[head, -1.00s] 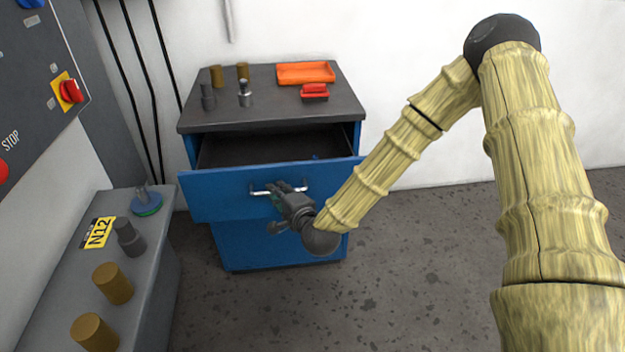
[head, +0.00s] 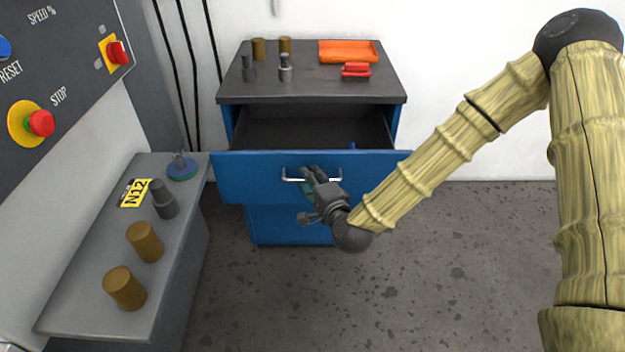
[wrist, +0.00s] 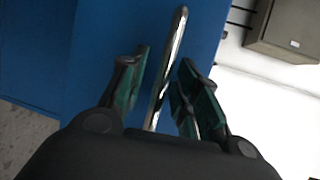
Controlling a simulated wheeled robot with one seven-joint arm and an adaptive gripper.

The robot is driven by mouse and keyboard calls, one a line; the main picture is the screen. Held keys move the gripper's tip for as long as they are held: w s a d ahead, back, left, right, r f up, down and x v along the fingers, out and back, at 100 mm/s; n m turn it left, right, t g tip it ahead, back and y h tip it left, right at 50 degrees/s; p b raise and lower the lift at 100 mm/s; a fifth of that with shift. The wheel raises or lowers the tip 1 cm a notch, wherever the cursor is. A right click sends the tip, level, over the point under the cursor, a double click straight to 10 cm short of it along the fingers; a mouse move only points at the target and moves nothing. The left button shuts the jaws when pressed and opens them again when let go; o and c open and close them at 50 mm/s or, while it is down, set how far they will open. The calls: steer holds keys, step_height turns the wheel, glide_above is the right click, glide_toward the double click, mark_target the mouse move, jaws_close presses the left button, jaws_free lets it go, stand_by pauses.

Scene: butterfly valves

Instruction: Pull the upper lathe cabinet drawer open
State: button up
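The upper drawer (head: 245,178) of the blue lathe cabinet is pulled well out, and its dark interior (head: 310,128) shows behind the front. Its bar handle (head: 292,179) is bright metal. My gripper (head: 312,178) is at the middle of the handle, in front of the drawer. In the wrist view the handle (wrist: 168,62) runs between the green-padded fingers of my gripper (wrist: 163,88). Gaps show on both sides of the bar, so the fingers are open around it. Part of the handle is hidden by my gripper in the head view.
The cabinet top (head: 310,88) holds an orange tray (head: 348,52), a red-handled item (head: 356,71) and several small parts. At left stand a grey bench (head: 95,285) with brown cylinders and a control panel (head: 60,75). Floor (head: 450,280) right of the bench is clear.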

steer(key=v, duration=0.7)
steer(key=shift+s, duration=0.2)
steer(key=shift+d, duration=0.1)
stand_by(0.5)
steer(key=s+d+f+n+g+h+p, duration=0.1)
steer(key=s+d+f+n+g+p, duration=0.15)
steer(key=s+f+n+g, duration=0.85)
steer(key=s+d+f+n+g+h+p, duration=0.1)
steer(key=s+d+f+g+h+p, duration=0.1)
steer(key=s+d+f, duration=0.4)
steer(key=s+d+f+n+g+h+p, duration=0.2)
steer(key=s+d+f, duration=0.5)
steer(key=s, duration=0.9)
steer(key=shift+s+f+n, duration=0.3)
steer(key=shift+f, duration=0.55)
